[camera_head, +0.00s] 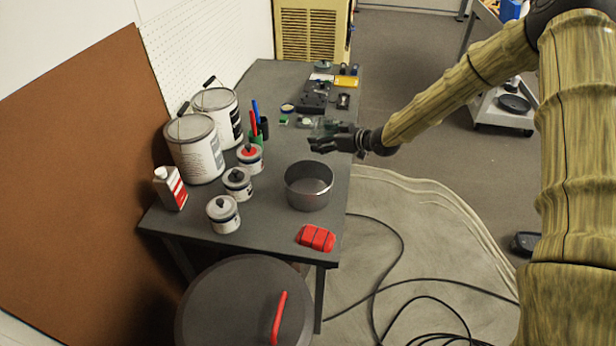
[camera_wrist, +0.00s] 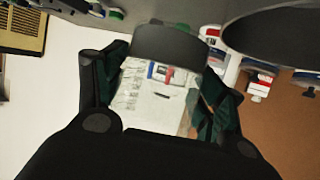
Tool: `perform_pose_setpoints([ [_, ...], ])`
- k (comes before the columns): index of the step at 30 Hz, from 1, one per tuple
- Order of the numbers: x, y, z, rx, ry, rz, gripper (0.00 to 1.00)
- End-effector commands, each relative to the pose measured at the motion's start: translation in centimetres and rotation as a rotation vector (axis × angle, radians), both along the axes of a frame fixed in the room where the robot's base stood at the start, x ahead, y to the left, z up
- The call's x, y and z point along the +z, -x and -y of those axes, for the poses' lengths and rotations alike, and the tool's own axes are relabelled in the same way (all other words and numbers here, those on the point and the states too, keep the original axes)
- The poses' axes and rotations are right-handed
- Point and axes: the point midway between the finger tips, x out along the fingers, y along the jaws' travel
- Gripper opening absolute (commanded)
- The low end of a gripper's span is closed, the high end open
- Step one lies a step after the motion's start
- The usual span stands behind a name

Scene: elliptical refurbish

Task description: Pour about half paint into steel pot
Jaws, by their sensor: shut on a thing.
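The steel pot (camera_head: 309,187), round and open, stands upright near the front right of the grey workbench. Its inside looks empty from here. Three small paint cans stand left of it: one with a red top (camera_head: 250,157), and two with grey tops (camera_head: 237,183) (camera_head: 223,213). My gripper (camera_head: 322,144) is above the bench, behind and slightly right of the pot, apart from it.
Two large white cans (camera_head: 194,148) (camera_head: 217,115) and a red-and-white bottle (camera_head: 170,188) stand along the bench's left side. A red object (camera_head: 316,238) lies at the front edge. Pens (camera_head: 255,112) and small tools (camera_head: 317,93) are farther back. A large drum (camera_head: 240,310) stands in front.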

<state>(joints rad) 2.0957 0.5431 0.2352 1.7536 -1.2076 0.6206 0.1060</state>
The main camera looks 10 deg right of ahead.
Motion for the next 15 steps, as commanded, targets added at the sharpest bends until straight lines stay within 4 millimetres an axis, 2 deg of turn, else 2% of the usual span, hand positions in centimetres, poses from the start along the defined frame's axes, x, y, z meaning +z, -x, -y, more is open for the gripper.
perform_pose_setpoints([
  [15, 0.07, 0.92, -0.6, -0.001, 0.117, 0.16, 0.43],
])
